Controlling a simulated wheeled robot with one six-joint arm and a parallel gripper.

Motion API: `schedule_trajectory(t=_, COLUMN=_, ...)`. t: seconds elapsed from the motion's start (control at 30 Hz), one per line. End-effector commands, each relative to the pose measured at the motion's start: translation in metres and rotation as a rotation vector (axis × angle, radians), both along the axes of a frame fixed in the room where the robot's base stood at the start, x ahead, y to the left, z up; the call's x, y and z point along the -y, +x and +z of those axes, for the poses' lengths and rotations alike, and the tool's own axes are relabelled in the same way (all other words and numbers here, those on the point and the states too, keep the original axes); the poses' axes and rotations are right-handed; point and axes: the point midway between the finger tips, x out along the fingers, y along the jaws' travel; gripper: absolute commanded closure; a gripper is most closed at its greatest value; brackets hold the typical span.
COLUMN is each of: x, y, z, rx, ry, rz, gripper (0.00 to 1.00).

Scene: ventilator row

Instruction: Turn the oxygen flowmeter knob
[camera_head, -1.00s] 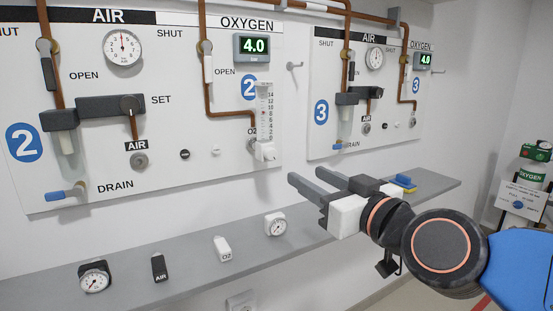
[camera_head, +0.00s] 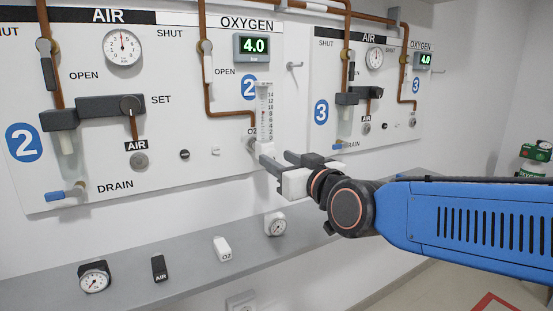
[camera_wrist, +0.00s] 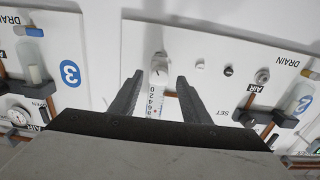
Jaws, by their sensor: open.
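The oxygen flowmeter (camera_head: 264,112) is a clear upright tube with a number scale on panel 2, under the OXYGEN display reading 4.0. Its white knob (camera_head: 264,148) is at the bottom of the tube, partly hidden by my gripper in the head view. My gripper (camera_head: 274,159) is open, with its fingers pointing at the panel just below and right of the knob. In the wrist view the knob (camera_wrist: 159,65) shows between the two spread finger tips, with the flowmeter scale (camera_wrist: 157,104) below it. I cannot tell whether either finger touches the knob.
A grey shelf (camera_head: 190,262) runs below the panels, holding a gauge (camera_head: 94,277), an AIR block (camera_head: 159,268), an O2 block (camera_head: 222,248) and another gauge (camera_head: 275,224). Panel 3 (camera_head: 350,127) is to the right. A blue DRAIN handle (camera_head: 62,195) sticks out at left.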

Motion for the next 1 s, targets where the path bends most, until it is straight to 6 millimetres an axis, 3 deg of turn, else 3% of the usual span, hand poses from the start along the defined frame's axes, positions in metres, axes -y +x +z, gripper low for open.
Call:
schedule_trajectory(t=0.2, x=-0.008, y=0.013, z=0.000, rx=-0.001, ry=0.000, rz=0.000, gripper=0.57)
schedule_trajectory(t=0.57, x=-0.009, y=0.016, z=0.000, rx=0.000, ry=0.000, rz=0.000, gripper=0.57)
schedule_trajectory(t=0.73, x=-0.009, y=0.016, z=0.000, rx=0.000, ry=0.000, rz=0.000, gripper=0.95)
schedule_trajectory(t=1.0, x=-0.010, y=0.016, z=0.000, rx=-0.025, ry=0.040, rz=0.000, gripper=0.99)
